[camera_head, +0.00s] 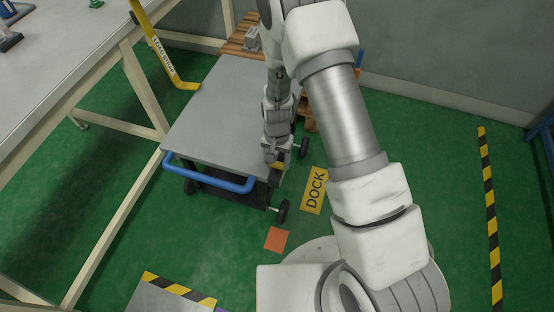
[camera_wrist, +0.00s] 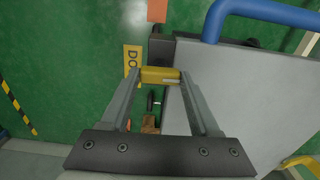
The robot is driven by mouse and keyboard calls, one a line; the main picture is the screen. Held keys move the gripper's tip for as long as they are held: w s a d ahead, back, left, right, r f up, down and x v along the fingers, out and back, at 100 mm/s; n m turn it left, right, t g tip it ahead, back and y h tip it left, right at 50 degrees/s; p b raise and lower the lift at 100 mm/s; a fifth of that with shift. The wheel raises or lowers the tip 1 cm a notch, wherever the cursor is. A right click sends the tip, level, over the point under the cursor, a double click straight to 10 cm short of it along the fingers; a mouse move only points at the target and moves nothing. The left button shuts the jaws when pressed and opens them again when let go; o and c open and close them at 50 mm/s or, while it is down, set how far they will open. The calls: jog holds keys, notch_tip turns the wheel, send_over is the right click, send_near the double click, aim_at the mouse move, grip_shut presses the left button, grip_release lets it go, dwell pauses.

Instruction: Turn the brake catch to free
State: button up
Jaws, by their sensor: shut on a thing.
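The grey-topped cart (camera_head: 215,110) with a blue push handle (camera_head: 210,178) stands on the green floor. The brake catch looks to be the yellow piece (camera_wrist: 160,74) at the cart's side edge, near the handle end. My gripper (camera_head: 275,158) reaches down beside the cart. In the wrist view its two fingers close on the yellow piece from both sides. The catch is mostly hidden behind my gripper in the head view, and its setting cannot be read.
A yellow DOCK sign (camera_head: 314,190) and an orange square (camera_head: 276,239) lie on the floor beside the cart. A workbench (camera_head: 60,50) stands at left, with a yellow post (camera_head: 160,55) near it. A wooden pallet (camera_head: 245,38) is behind.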

aim_at(277, 163)
jog(key=o, duration=1.4)
jog(key=shift+c, duration=0.2)
notch_tip(277, 163, up, 18)
jog(key=p, duration=0.5)
jog(key=shift+f, duration=0.25)
jog(key=shift+r, duration=0.1)
